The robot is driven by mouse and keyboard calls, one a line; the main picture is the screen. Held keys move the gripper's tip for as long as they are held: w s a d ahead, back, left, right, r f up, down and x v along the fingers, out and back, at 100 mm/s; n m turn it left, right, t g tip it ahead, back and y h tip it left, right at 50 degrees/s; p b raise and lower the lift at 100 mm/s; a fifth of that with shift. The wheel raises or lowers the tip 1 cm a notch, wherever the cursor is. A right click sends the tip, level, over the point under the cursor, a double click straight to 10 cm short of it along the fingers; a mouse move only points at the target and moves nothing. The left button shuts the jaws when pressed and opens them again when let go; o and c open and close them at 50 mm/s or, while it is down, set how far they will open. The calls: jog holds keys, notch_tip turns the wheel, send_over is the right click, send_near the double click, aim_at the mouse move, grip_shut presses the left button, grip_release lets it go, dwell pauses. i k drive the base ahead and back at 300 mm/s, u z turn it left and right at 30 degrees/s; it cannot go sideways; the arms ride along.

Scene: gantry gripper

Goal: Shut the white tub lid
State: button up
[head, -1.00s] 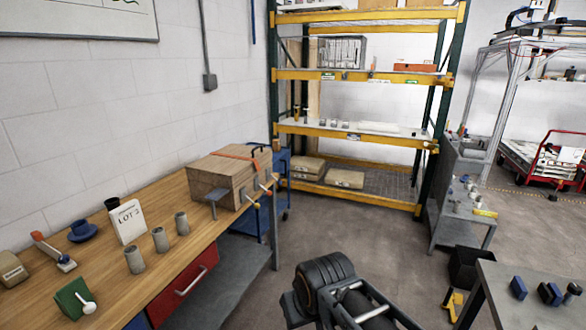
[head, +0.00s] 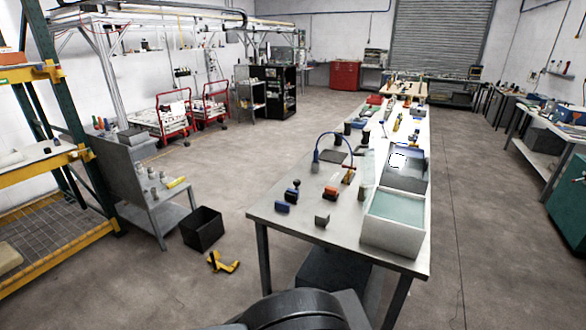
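The white tub (head: 390,239) stands at the near right corner of the long metal table. Its top looks open, with a pale teal surface showing inside the rim. A grey-blue panel (head: 408,176) rises at the tub's far edge, tilted back, and looks like its lid standing open. A small bright white patch shows near the panel's upper left; I cannot tell what it is. Dark rounded parts of my arm show at the bottom edge, apart from the tub. My gripper's fingers are not in view.
Blue and orange blocks (head: 330,193), a blue arch (head: 316,160) and several small tools lie on the metal table (head: 285,226). A black bin (head: 202,228) and a yellow item (head: 222,262) are on the floor at left. The floor right of the table is clear.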

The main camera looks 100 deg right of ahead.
aim_at(354, 153)
jog(key=z, duration=4.3)
jog(key=i, duration=1)
